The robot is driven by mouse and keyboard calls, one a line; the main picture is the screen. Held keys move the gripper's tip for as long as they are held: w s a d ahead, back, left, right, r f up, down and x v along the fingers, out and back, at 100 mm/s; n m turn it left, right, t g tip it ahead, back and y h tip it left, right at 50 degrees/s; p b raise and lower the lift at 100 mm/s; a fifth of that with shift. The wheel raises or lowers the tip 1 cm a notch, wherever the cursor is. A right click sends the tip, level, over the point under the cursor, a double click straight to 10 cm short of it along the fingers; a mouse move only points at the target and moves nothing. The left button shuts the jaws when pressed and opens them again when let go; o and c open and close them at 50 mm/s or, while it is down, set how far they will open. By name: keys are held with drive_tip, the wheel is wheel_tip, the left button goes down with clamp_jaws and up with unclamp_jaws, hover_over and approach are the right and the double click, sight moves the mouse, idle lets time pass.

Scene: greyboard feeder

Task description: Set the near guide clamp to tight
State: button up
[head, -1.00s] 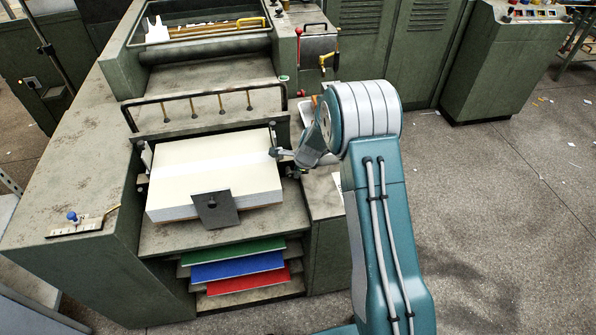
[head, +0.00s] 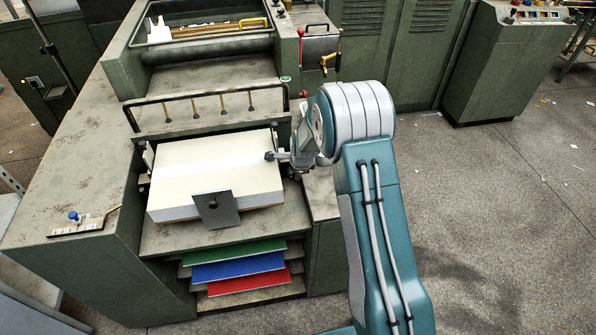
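A tall stack of white board (head: 205,175) sits in the feeder of the green machine. A dark plate (head: 216,212) with a small black knob stands against the front face of the stack. Small dark guide parts (head: 146,158) show at the stack's left edge. My gripper (head: 274,156) is at the right edge of the stack, by its far right corner. It is small and partly merged with the parts behind it, so its opening is unclear. Any guide clamp on that right side is mostly hidden by my gripper and arm, and its setting cannot be read.
A rail with several brass fingers (head: 205,103) crosses behind the stack. Green, blue (head: 238,267) and red boards lie on shelves below. A blue knob (head: 73,215) sits on a scale plate at the left. Red and yellow levers (head: 300,45) stand behind. Floor at right is open.

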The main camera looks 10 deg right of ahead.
drive_tip(key=shift+o, duration=0.2)
drive_tip(key=shift+r, duration=0.1)
drive_tip(key=shift+r, duration=0.1)
drive_tip(key=shift+s+r, duration=0.1)
drive_tip(key=shift+r, duration=0.25)
drive_tip(key=v, duration=1)
drive_tip(key=shift+s+r, duration=0.2)
drive_tip(key=shift+r, duration=0.15)
